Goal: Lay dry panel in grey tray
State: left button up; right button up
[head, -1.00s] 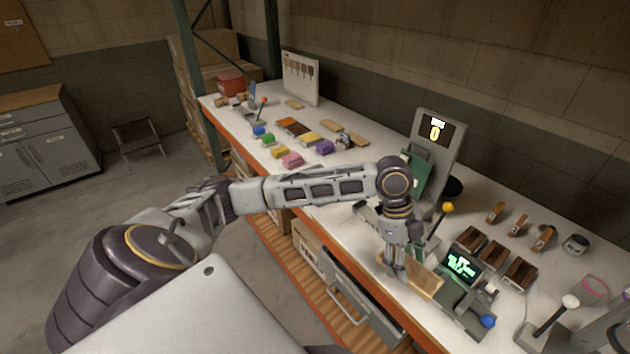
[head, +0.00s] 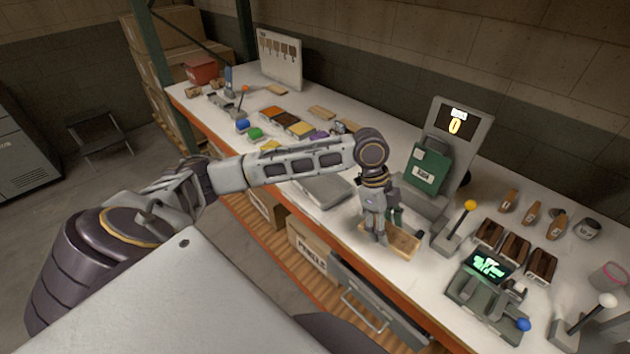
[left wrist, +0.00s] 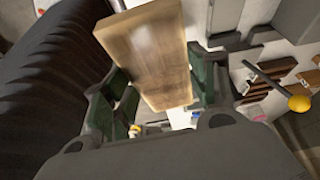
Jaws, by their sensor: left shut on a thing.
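My left gripper (head: 377,238) is shut on a flat wooden panel (head: 405,243). It holds the panel near the bench's front edge. In the left wrist view the light brown panel (left wrist: 150,55) sits between the green finger pads, slightly tilted. I cannot tell from its look whether it is dry. A flat grey tray (head: 325,190) lies on the bench to the left of the gripper, partly hidden behind my left arm. My right gripper is not in view.
A grey stand with a dark green box (head: 429,168) is behind the gripper. A yellow-knobbed lever (head: 470,206) and a device with a green-lit screen (head: 487,265) are to the right. Colored blocks and the dark brown panels (head: 515,249) also occupy the white bench.

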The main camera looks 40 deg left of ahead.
aim_at(321, 187)
jog(key=j+z, duration=0.1)
jog(key=j, duration=0.8)
jog(key=i+j, duration=0.1)
jog(key=j, duration=0.8)
jog(key=i+z, duration=0.05)
